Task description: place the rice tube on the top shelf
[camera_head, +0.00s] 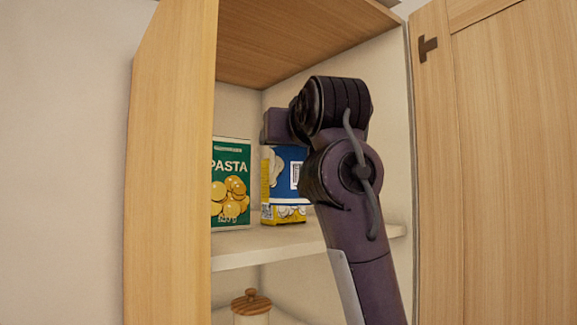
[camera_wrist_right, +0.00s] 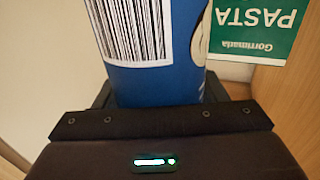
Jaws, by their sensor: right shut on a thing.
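The rice tube (camera_head: 288,172) is blue with a yellow lower part and a barcode label. It is upright in the cabinet, right of a green pasta box, its base at or just above the upper shelf (camera_head: 300,243); I cannot tell if it touches. In the right wrist view, the blue tube (camera_wrist_right: 190,75) with its barcode fills the space between the jaws. My right gripper (camera_wrist_right: 160,95) is shut on it. In the head view my right arm covers the tube's right side, and the fingers are hidden. My left gripper is not in view.
The green pasta box (camera_head: 231,185) stands close left of the tube and shows upside down in the wrist view (camera_wrist_right: 262,28). A jar with a wooden lid (camera_head: 251,303) stands on the shelf below. The cabinet's left wall (camera_head: 165,170) and open right door (camera_head: 510,170) flank my arm.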

